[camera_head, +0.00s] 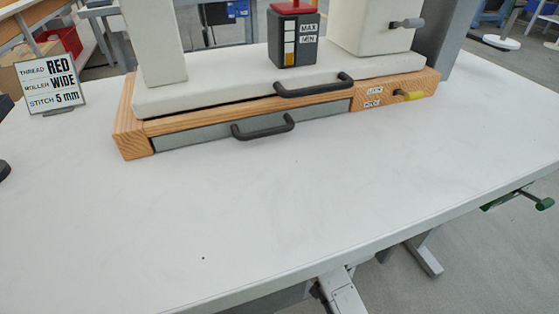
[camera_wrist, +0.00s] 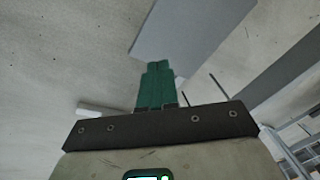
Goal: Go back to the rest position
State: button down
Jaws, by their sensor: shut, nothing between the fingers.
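My gripper (camera_wrist: 157,68) shows in the wrist view as two green fingers closed together, with nothing between them. Behind the fingers are a plain pale surface and a flat grey panel (camera_wrist: 190,35), with no work object near. There, the eyelet press (camera_head: 250,90) stands on the white table (camera_head: 290,200), on a wooden base with a grey drawer front (camera_head: 215,130) and two dark handles. The drawer looks shut.
A small sign (camera_head: 50,85) with thread, roller and stitch settings stands at the table's left. A dark box marked MAX and MIN (camera_head: 293,40) sits on the press. The table's front is clear.

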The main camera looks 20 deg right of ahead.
jog(key=s+d+r+n, duration=0.1)
jog(key=s+r+n, duration=0.15)
jog(key=s, duration=0.55)
jog(key=s+d+r+n+g, duration=0.1)
jog(key=s+n, duration=0.3)
jog(key=s, duration=0.3)
jog(key=s+d+r+n, duration=0.1)
jog(key=s+n, duration=0.2)
jog(key=s, duration=0.5)
notch_tip(320, 180, up, 33)
jog(key=w+p, duration=0.1)
jog(key=p, duration=3.2)
jog(key=shift+h, duration=0.3)
jog(key=shift+d+m, duration=0.15)
jog(key=shift+m, duration=0.1)
